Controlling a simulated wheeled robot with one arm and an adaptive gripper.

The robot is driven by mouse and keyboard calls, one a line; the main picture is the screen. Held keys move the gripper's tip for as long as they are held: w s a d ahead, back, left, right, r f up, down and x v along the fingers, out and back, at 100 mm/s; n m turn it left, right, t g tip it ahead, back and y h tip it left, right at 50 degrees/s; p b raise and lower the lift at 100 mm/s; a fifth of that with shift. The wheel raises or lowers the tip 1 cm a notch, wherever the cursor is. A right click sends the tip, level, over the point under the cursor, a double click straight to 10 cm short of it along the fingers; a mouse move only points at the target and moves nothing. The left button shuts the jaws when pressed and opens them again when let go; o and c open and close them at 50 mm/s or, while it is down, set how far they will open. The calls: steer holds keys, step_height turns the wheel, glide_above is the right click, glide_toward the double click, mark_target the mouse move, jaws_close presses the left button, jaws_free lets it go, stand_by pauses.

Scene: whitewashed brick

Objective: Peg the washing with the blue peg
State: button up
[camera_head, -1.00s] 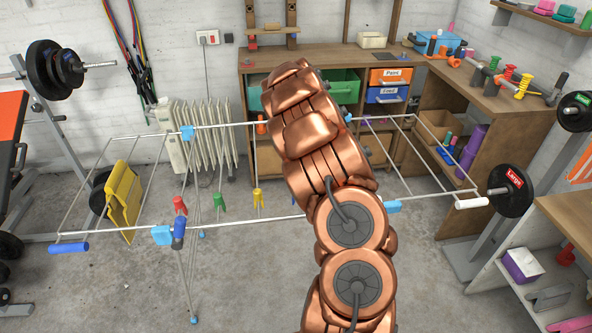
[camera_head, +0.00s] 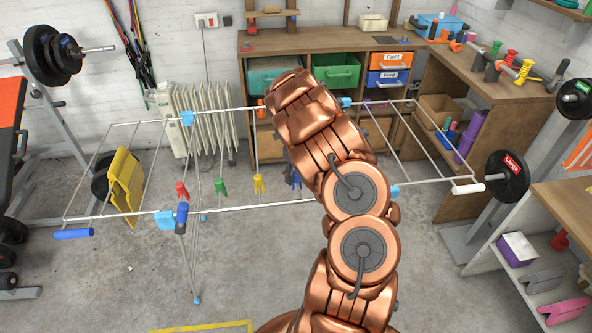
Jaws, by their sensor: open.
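My arm crosses the middle of the view in front of the rack. My gripper is hidden behind the arm, so I cannot see how it stands to the blue peg.
A white radiator (camera_head: 200,120) stands behind the rack by the wall. A wooden workbench (camera_head: 300,42) with coloured drawers is at the back. Weights (camera_head: 508,175) flank the rack on the right. A yellow floor marking (camera_head: 205,327) shows at the bottom.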

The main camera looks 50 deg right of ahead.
steer(key=shift+r, duration=0.1)
jaws_close()
stand_by(0.7)
